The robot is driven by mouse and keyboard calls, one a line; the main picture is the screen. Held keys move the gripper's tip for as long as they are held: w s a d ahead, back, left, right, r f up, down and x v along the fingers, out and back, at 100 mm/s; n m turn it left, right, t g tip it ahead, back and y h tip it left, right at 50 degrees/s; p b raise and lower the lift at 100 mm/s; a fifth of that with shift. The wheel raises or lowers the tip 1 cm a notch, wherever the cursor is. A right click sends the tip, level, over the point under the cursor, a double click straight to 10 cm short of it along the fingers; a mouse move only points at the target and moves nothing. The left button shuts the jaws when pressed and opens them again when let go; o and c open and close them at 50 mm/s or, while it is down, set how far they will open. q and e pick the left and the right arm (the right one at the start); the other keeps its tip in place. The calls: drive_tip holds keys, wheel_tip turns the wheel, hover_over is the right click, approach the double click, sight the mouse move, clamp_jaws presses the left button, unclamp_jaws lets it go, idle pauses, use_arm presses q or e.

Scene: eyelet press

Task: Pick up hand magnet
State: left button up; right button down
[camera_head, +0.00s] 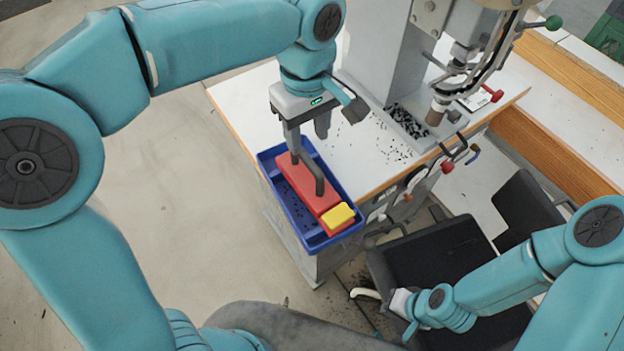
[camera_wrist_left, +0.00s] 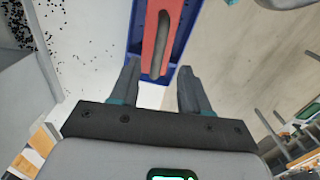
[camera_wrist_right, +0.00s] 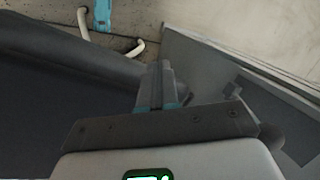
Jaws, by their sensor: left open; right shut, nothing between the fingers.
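The hand magnet is a red bar (camera_head: 303,183) with a dark grey looped handle (camera_head: 318,175). It lies in a blue tray (camera_head: 339,238) at the table's near left corner. A yellow block (camera_head: 337,216) sits at the magnet's near end. My left gripper (camera_head: 308,137) is open and empty, above the tray's far end. In the left wrist view, the red bar (camera_wrist_left: 150,28) and its handle lie ahead, beyond the open fingers (camera_wrist_left: 158,72). My right gripper (camera_wrist_right: 157,75) is shut and empty beside the dark chair, away from the tray.
A press (camera_head: 462,70) stands on the white table (camera_head: 257,112), with small black bits scattered near its base. A dark chair (camera_head: 437,258) stands at the table's near side. Orange-edged benches (camera_head: 570,85) run along the right. Open floor (camera_head: 180,190) lies left of the table.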

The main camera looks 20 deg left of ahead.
sight(308, 161)
use_arm(q)
wheel_tip(308, 161, down, 5)
drive_tip(key=shift+s+f, duration=0.15)
drive_tip(key=shift+f, duration=0.35)
wheel_tip(308, 161, down, 4)
drive_tip(key=shift+d+f, duration=0.1)
drive_tip(key=shift+f, duration=0.1)
drive_tip(key=shift+w+f, duration=0.15)
drive_tip(key=shift+w, duration=0.1)
drive_tip(key=shift+s, duration=0.2)
drive_tip(key=shift+c, duration=0.3)
drive_tip(key=c, duration=0.5)
drive_tip(key=shift+w, duration=0.1)
clamp_jaws()
